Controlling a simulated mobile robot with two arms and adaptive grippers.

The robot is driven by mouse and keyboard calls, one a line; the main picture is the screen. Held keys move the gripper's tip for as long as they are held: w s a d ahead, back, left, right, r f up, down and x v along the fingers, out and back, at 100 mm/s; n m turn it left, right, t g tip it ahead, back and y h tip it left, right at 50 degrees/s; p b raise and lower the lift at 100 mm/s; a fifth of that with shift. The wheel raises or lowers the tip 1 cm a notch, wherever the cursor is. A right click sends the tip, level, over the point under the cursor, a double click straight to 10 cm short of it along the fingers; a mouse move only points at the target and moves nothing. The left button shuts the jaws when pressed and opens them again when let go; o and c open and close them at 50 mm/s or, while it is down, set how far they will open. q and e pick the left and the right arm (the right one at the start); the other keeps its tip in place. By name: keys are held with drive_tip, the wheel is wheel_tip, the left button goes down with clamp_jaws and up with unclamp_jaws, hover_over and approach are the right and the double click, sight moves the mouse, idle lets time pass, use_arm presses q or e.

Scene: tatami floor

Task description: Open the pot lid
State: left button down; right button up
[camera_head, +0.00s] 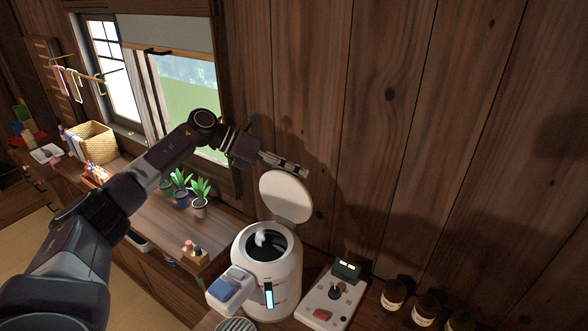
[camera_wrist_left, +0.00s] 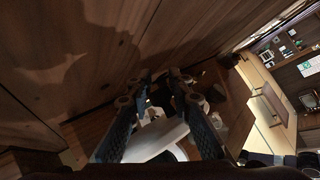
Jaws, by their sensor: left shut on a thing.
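The white rounded pot (camera_head: 267,272) stands on the counter against the wooden wall, with its dark inside showing. Its white lid (camera_head: 287,197) is tilted up, nearly upright, at the back of the rim. My left gripper (camera_head: 298,169) is at the lid's top edge, shut on it. In the left wrist view the two fingers (camera_wrist_left: 163,92) stand on either side of the pale lid (camera_wrist_left: 158,139); the exact contact is dark and hard to see. A small white shape shows inside the pot. My right gripper is not in view.
A white box with a blue top (camera_head: 229,288) stands close in front of the pot. A control panel with a stick and red button (camera_head: 332,297) is to its right, then several brown jars (camera_head: 425,306). Potted plants (camera_head: 200,196) and a basket (camera_head: 95,143) stand left.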

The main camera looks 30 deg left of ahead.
use_arm(q)
drive_tip(key=shift+s+f, duration=0.15)
drive_tip(key=shift+f, duration=0.65)
drive_tip(key=c, duration=1.9)
unclamp_jaws()
drive_tip(key=shift+c, duration=0.2)
drive_tip(key=shift+o, duration=0.9)
drive_tip(key=shift+w, duration=0.3)
drive_tip(key=shift+r, duration=0.15)
drive_tip(key=shift+a, duration=0.1)
